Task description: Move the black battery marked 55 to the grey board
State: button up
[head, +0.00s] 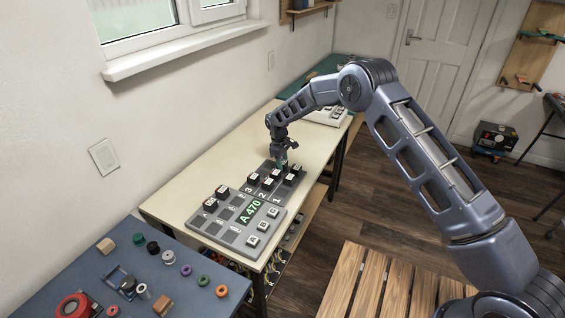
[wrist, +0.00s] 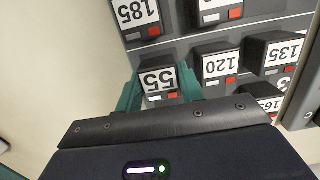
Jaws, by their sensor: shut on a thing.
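The black battery marked 55 (wrist: 160,80) has a white label, upside down in the wrist view. My gripper (wrist: 158,74) has a teal finger on each side of it and is shut on it. In the head view my gripper (head: 282,161) is low over the dark grey rack (head: 262,197) of batteries; the 55 label cannot be read there. The battery seems to be at its place in the rack; whether it is lifted is unclear.
Close around the held battery are batteries marked 185 (wrist: 137,16), 120 (wrist: 217,65) and 135 (wrist: 281,50). A blue table (head: 75,259) with spools and small parts stands at front left. A pale tray (head: 327,114) lies farther back. The cream table (head: 180,200) is bare along the wall.

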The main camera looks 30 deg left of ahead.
jog(key=shift+f, duration=0.45)
dwell(0.6)
jog(key=o, duration=1.1)
notch_tip(320, 180, up, 10)
jog(key=shift+r, duration=0.1)
jog(key=s+a+r, duration=0.3)
jog(key=s+a, duration=0.2)
jog(key=s, duration=0.6)
jog(key=s+a+r, duration=0.3)
jog(key=s+a, duration=0.2)
jog(key=s, duration=0.7)
jog(key=shift+s+a+r, duration=0.15)
jog(key=shift+s+r, duration=0.05)
